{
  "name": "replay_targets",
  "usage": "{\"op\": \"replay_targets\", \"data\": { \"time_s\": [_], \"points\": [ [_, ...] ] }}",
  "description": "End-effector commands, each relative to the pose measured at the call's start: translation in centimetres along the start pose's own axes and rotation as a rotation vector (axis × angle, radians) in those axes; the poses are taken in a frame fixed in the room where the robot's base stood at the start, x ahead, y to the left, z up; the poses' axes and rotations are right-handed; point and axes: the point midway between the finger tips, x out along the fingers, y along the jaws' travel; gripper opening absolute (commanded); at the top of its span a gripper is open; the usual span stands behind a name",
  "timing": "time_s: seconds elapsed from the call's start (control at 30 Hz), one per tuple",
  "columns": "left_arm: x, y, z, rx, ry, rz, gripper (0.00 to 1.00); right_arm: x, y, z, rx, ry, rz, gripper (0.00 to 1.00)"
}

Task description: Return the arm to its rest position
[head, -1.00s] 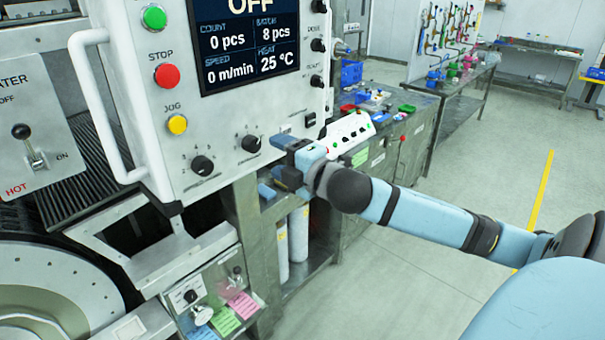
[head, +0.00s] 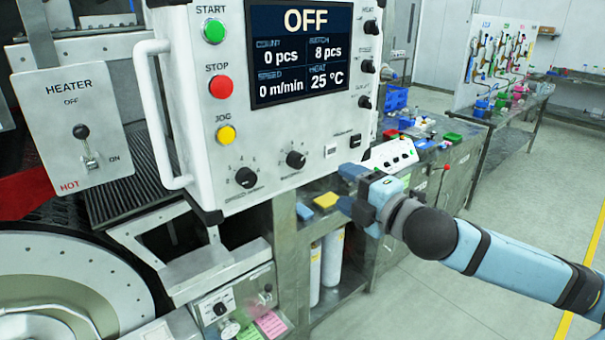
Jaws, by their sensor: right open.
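My right arm comes in from the right edge in the head view. Its gripper (head: 349,190) is open and empty, with blue fingers pointing left. It hangs in front of the bench, just below and to the right of the white control panel (head: 240,160), apart from the panel's knobs. My left gripper is not in view.
A heater switch box (head: 88,138) stands at the left, its lever up towards OFF. A white handle (head: 160,125) juts from the panel. A round drum (head: 60,290) lies at the lower left. Open floor (head: 510,240) is at the right.

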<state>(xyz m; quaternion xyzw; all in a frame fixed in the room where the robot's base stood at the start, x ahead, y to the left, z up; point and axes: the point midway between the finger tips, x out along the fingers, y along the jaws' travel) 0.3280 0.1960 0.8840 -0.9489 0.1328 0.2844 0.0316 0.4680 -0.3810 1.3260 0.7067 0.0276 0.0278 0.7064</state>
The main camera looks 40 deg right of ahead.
Motion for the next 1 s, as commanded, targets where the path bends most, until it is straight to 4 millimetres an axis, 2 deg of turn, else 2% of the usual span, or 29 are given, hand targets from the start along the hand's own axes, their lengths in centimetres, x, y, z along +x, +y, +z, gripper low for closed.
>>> {"op": "replay_targets", "data": {
  "time_s": [0.23, 0.27, 0.37, 0.47, 0.5, 0.57, 0.6, 0.7, 0.8, 0.9, 1.0],
  "points": [
    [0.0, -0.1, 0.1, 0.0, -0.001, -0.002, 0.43, 0.1, -0.5, 0.1, 0.014, -0.002, -0.008, 0.64],
    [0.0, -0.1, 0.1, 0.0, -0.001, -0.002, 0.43, 0.1, -1.1, 0.2, 0.029, -0.005, -0.016, 0.64],
    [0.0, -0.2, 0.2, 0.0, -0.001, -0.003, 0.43, 0.4, -4.7, 0.5, 0.132, -0.016, -0.07, 0.64],
    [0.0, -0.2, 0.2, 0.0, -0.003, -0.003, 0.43, 0.3, -11.1, 0.4, 0.314, -0.041, -0.16, 0.64],
    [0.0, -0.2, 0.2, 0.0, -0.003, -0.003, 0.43, 0.0, -14.1, 0.0, 0.401, -0.053, -0.201, 0.64],
    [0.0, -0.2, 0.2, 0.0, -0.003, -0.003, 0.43, -0.7, -18.7, -0.8, 0.533, -0.075, -0.262, 0.64],
    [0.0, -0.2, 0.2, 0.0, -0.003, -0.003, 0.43, -1.4, -21.6, -1.7, 0.618, -0.091, -0.3, 0.64],
    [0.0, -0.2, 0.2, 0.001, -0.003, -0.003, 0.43, -3.4, -28.5, -4.5, 0.83, -0.133, -0.388, 0.64],
    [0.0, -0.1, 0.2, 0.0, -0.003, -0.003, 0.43, -6.0, -34.5, -8.3, 1.034, -0.179, -0.465, 0.64],
    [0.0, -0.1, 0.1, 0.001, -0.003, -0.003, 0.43, -8.6, -39.0, -12.3, 1.212, -0.227, -0.526, 0.64],
    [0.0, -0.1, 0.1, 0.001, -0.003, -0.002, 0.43, -10.7, -42.0, -15.8, 1.346, -0.266, -0.568, 0.64]
  ]
}}
